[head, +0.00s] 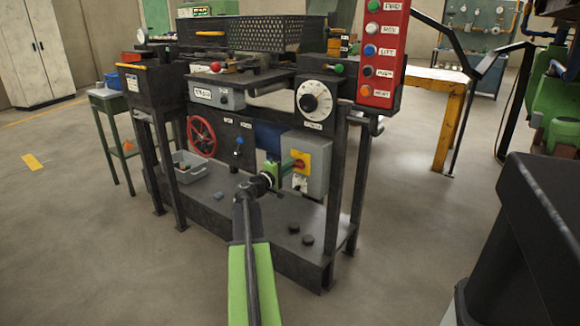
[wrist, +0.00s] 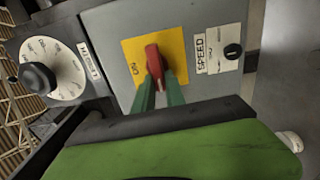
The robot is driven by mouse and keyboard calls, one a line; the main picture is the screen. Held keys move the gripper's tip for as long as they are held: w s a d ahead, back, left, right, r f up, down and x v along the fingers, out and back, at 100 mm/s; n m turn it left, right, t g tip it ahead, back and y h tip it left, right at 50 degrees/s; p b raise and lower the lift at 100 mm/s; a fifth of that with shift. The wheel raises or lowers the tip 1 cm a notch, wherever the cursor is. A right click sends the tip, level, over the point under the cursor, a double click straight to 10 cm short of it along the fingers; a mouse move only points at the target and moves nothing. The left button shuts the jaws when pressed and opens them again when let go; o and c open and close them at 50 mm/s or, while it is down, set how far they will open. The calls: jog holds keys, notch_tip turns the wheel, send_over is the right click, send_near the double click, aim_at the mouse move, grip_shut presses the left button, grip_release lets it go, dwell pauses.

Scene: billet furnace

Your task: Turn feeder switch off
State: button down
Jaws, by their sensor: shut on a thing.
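The feeder switch is a red handle (wrist: 153,60) on a yellow plate (wrist: 133,49), fixed to a grey box (wrist: 200,18). "ON" is printed on the plate, left of the handle in the wrist view. In the head view the yellow plate (head: 299,155) is on the machine's front, partly hidden by my gripper (head: 284,170). In the wrist view my gripper (wrist: 160,84) has its two green fingers on either side of the red handle, shut on it. Any "OFF" mark is not visible.
A round dial with a black knob (wrist: 38,78) and a "SPEED" label (wrist: 201,54) flank the switch. A red handwheel (head: 201,136) is to the left and a red button panel (head: 382,52) above right. Dark pucks (head: 308,239) lie on the lower shelf.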

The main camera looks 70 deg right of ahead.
jog(key=shift+s, duration=0.1)
jog(key=c, duration=1.4)
grip_release()
jog(key=shift+v, duration=8.7)
